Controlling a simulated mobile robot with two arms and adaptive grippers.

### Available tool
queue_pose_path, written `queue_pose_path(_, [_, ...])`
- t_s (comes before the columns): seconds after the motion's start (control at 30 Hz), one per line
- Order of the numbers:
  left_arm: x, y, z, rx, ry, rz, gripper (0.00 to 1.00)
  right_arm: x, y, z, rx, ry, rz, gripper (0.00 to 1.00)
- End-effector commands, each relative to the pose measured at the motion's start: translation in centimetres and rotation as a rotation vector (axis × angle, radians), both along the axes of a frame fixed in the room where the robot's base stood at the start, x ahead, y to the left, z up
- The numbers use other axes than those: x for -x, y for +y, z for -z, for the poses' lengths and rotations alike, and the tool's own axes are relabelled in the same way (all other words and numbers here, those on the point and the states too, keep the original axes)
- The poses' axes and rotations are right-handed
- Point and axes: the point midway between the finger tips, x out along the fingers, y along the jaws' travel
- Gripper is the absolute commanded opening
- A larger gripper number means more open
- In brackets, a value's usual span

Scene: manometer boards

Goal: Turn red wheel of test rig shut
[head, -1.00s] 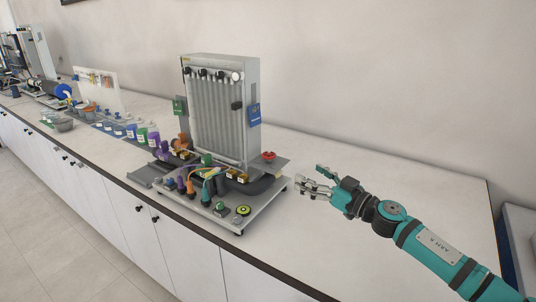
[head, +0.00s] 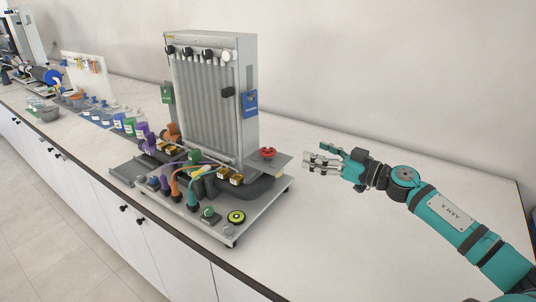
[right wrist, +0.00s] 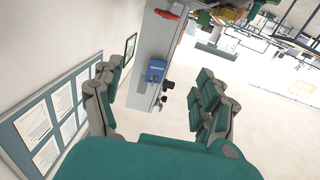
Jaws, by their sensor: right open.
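The test rig (head: 212,110) is a grey upright manometer board on a base plate, standing on the white counter. Its red wheel (head: 267,153) sits low at the right end of the base, behind a dark pipe. My right gripper (head: 312,161) is to the right of the red wheel, apart from it, with its fingers pointing left towards it. It is open and empty. In the right wrist view the red wheel (right wrist: 166,14) shows near the top, beyond the two spread fingers (right wrist: 152,105). My left gripper is in neither view.
A blue tag (head: 250,103) hangs on the board's right side. Purple and orange hoses and a yellow-black knob (head: 236,217) occupy the base's front. Jars and another rig stand further left. The counter (head: 330,235) is clear around my right arm.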

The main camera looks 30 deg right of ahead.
Motion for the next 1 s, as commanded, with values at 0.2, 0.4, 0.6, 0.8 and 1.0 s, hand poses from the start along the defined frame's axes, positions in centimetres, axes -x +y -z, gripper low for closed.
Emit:
queue_pose_path(0.2, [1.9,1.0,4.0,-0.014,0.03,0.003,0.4,0.0,0.0,3.9,0.0,0.0,0.0,0.74])
queue_pose_path(0.4, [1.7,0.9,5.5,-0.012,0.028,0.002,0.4,0.0,0.0,5.3,0.0,0.0,0.0,0.74])
queue_pose_path(0.6, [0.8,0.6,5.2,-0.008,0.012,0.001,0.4,-1.2,0.4,5.0,0.0,-0.003,0.0,0.74])
queue_pose_path(0.8, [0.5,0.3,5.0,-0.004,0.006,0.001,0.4,-3.7,1.2,4.9,-0.002,-0.005,0.002,0.74])
queue_pose_path(1.0, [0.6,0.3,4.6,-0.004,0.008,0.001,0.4,-6.4,2.1,4.8,-0.003,-0.005,0.002,0.74])
